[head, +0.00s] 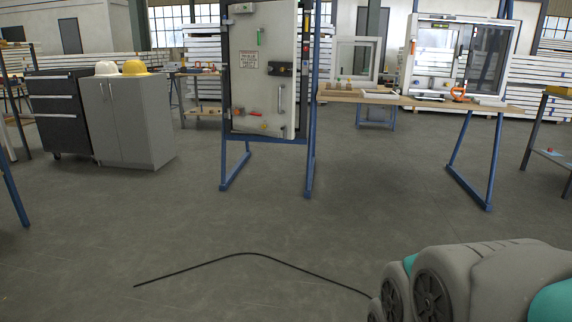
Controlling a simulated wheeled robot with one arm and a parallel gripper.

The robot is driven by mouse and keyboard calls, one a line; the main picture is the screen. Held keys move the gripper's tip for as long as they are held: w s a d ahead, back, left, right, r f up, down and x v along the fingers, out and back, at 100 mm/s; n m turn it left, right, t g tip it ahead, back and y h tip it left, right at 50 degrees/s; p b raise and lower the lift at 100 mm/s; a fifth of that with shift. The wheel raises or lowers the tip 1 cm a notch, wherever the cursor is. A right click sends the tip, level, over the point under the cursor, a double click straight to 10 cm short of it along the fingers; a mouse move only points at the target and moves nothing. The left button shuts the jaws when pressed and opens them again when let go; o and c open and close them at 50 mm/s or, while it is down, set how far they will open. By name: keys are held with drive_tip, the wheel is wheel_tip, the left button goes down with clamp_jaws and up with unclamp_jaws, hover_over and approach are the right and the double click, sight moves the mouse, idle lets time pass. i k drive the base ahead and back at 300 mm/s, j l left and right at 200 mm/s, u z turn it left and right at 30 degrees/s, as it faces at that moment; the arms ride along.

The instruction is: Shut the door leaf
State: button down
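The door leaf (272,95) is a pale grey-white panel in the head view, upright in a blue steel stand (311,150) at upper centre. It bears a small sign with red lettering (249,61), a dark latch block (280,69), a green piece (259,37) and a grey upright handle (282,97) low on the right. Its right edge shows some thickness beside the stand's right post. I cannot tell exactly how far it stands from its frame. My gripper is not in view; a grey and teal part of my arm fills the lower right corner.
A grey cabinet (132,125) with two hard hats stands at left beside a dark drawer unit (58,115). A wooden bench (420,102) with window frames stands at right. A black cable (248,254) lies on the floor. The floor before the stand is otherwise clear.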

sight(272, 94)
drive_tip(key=i+l, duration=0.15)
drive_tip(key=i, duration=0.5)
drive_tip(key=i+l, duration=0.1)
drive_tip(key=i, duration=0.55)
drive_tip(key=i+l, duration=0.15)
drive_tip(key=i, duration=0.5)
